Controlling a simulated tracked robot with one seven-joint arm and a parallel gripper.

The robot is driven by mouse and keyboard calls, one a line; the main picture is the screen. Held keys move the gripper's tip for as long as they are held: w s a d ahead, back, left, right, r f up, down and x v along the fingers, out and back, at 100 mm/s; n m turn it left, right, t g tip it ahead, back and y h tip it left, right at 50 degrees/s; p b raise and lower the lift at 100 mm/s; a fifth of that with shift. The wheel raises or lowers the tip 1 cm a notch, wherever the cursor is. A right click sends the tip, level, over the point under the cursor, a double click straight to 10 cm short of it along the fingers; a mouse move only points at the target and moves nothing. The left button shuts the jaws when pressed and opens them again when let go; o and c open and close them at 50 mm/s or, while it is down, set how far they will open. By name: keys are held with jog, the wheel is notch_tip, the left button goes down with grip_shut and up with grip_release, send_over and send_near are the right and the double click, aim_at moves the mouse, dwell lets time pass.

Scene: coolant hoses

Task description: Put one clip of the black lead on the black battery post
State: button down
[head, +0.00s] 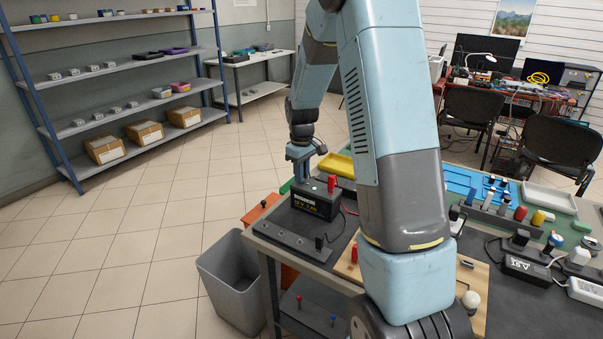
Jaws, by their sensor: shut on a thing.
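The black battery (316,203) stands on the near left corner of the workbench. A red post or clip (331,183) stands up from its top on the right side. My gripper (301,177) is at the left end of the battery's top, pointing down and shut. What it holds is small and dark, seemingly a clip of the black lead, and mostly hidden by the fingers. The black post is hidden at that end, and I cannot tell whether the clip touches it. Thin cable (347,208) shows just right of the battery.
A grey strip with small posts (290,239) lies in front of the battery. A yellow tray (337,165) is behind it. My arm crosses and hides the bench middle. A grey bin (236,280) stands on the floor beside the bench. Plugs and adapters (526,268) crowd the right.

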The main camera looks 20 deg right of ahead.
jog(key=shift+f, duration=0.1)
dwell(0.4)
jog(key=c, duration=1)
grip_release()
jog(key=shift+o, duration=0.6)
jog(key=shift+o, duration=1.1)
jog(key=shift+r, duration=4.5)
